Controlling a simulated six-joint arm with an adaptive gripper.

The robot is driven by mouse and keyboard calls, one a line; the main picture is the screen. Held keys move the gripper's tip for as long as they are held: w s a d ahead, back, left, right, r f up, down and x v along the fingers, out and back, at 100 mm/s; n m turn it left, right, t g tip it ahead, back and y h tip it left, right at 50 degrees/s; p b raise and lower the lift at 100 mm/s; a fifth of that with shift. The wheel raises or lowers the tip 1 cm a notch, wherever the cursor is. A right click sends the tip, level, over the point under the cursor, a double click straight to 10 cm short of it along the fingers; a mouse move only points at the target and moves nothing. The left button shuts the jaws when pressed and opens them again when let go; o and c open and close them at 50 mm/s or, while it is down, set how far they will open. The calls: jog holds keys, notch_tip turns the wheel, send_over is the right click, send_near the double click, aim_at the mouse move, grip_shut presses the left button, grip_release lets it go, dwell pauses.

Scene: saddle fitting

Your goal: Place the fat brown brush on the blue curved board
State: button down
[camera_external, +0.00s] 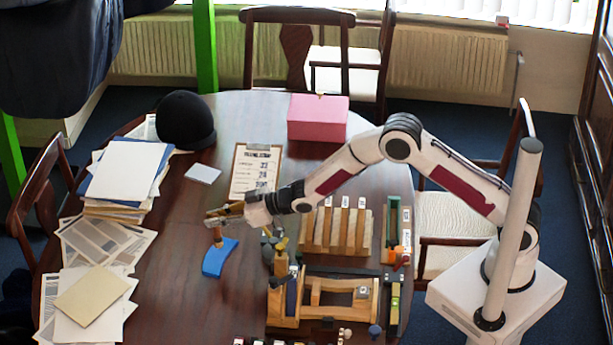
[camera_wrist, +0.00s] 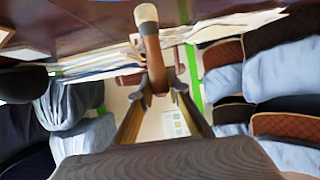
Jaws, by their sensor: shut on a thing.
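My gripper (camera_external: 217,217) is shut on the fat brown brush (camera_external: 218,240), which hangs below the fingertips. The brush also shows in the wrist view (camera_wrist: 155,62), with a brown body and a cream end pointing away from the gripper (camera_wrist: 160,92). The blue curved board (camera_external: 219,260) lies on the table directly below the gripper. The brush's lower end is at the board's far left edge in the external view; I cannot tell whether it touches. The board cannot be made out in the wrist view.
Wooden racks (camera_external: 337,246) and a wooden frame (camera_external: 322,300) with tools stand right of the board. A clipboard (camera_external: 254,170), a white pad (camera_external: 203,173) and a pink box (camera_external: 317,127) lie behind. Papers (camera_external: 98,290) cover the left. Bare table surrounds the board's left side.

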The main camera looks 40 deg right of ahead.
aim_at(220, 236)
jog(key=shift+f, duration=1.85)
jog(key=shift+f, duration=0.15)
jog(key=c, duration=1.9)
grip_release()
jog(key=shift+s+d+r, duration=0.25)
jog(key=shift+d+r, duration=0.05)
jog(key=shift+r, duration=0.05)
jog(key=shift+v, duration=5.5)
jog(key=shift+r, duration=0.1)
